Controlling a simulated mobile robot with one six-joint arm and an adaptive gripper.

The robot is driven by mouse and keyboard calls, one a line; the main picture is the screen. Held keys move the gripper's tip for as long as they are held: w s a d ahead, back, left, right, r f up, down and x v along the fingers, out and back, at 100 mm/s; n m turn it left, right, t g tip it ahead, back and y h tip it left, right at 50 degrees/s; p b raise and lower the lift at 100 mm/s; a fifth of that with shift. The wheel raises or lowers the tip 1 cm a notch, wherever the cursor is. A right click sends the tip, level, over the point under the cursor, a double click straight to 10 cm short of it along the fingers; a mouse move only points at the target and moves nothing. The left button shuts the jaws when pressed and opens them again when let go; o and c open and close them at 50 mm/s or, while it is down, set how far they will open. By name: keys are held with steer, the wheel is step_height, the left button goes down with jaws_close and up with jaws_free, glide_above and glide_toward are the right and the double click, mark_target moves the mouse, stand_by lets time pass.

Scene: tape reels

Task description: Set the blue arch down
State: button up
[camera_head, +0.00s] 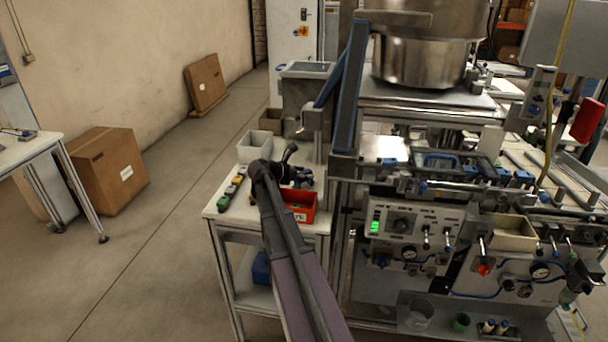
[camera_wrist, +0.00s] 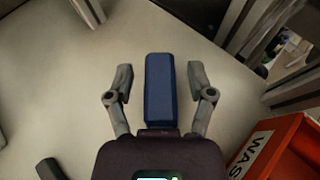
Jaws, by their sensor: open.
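The blue arch (camera_wrist: 160,92) shows in the wrist view as a plain dark blue bar seen from above, between the two fingers over the pale tabletop. My gripper (camera_wrist: 160,78) is open, with one finger on each side of the arch and a visible gap on both sides. The arch appears to rest on the tabletop, though its underside is hidden. In the head view my gripper (camera_head: 287,175) is low over the small side table (camera_head: 235,212), and the arch is hard to pick out there behind my arm.
A red bin (camera_head: 300,208) with a label stands right of my gripper; it also shows in the wrist view (camera_wrist: 275,150). A grey bin (camera_head: 255,147) stands behind. Small coloured pieces (camera_head: 232,187) lie to the left. The machine frame (camera_head: 341,200) closes off the right side.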

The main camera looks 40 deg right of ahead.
steer(key=shift+r, duration=0.1)
steer(key=shift+r, duration=0.15)
steer(key=p+v, duration=0.5)
steer(key=v, duration=0.7)
stand_by(0.6)
